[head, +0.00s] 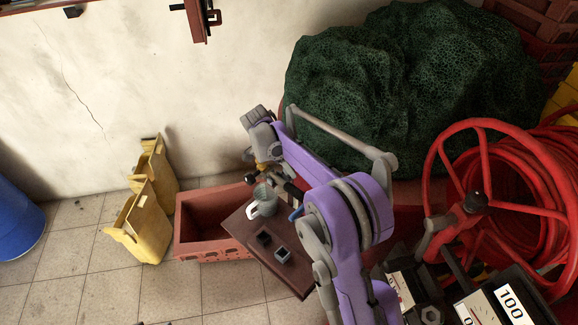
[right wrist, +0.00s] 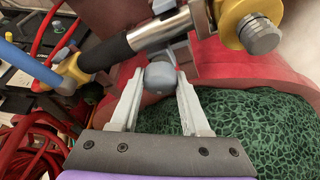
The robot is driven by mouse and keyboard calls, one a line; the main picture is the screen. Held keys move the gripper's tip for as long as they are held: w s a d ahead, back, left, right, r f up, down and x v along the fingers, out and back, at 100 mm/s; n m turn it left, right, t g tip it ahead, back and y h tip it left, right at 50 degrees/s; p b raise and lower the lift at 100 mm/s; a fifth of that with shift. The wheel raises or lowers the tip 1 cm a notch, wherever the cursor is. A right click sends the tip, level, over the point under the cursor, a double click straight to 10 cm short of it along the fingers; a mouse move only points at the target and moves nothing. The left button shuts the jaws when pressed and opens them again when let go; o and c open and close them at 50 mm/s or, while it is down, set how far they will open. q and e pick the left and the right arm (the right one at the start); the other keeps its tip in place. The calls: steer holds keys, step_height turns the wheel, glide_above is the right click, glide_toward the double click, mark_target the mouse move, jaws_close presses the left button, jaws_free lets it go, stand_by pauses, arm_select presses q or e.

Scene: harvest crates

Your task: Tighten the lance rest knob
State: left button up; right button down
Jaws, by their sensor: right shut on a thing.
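The lance rest knob (right wrist: 160,77) is a round grey knob on the grey lance rest (right wrist: 181,54) in the right wrist view. My right gripper (right wrist: 160,88) is shut on the knob, one pale finger on each side. The spray lance (right wrist: 112,51) lies across the rest, with a black grip, silver tube, yellow end fitting (right wrist: 236,17) and blue hose (right wrist: 36,64). The knob and fingertips cannot be made out there. My left gripper is not in view.
A brown board (head: 244,238) carries a metal mug (head: 268,207) and two small dark boxes (head: 283,256), beside a reddish crate (head: 190,225). Green netting (head: 385,80) and a red hose reel (head: 483,150) stand right.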

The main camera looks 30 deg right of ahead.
steer(key=shift+r+m+g, duration=0.1)
steer(key=shift+m+g, duration=0.2)
steer(key=shift+m, duration=0.2)
steer(key=shift+c, duration=1.9)
jaws_free()
steer(key=v, duration=1)
steer(key=shift+r+p, duration=0.35)
steer(key=shift+r, duration=0.05)
steer(key=shift+a, duration=0.15)
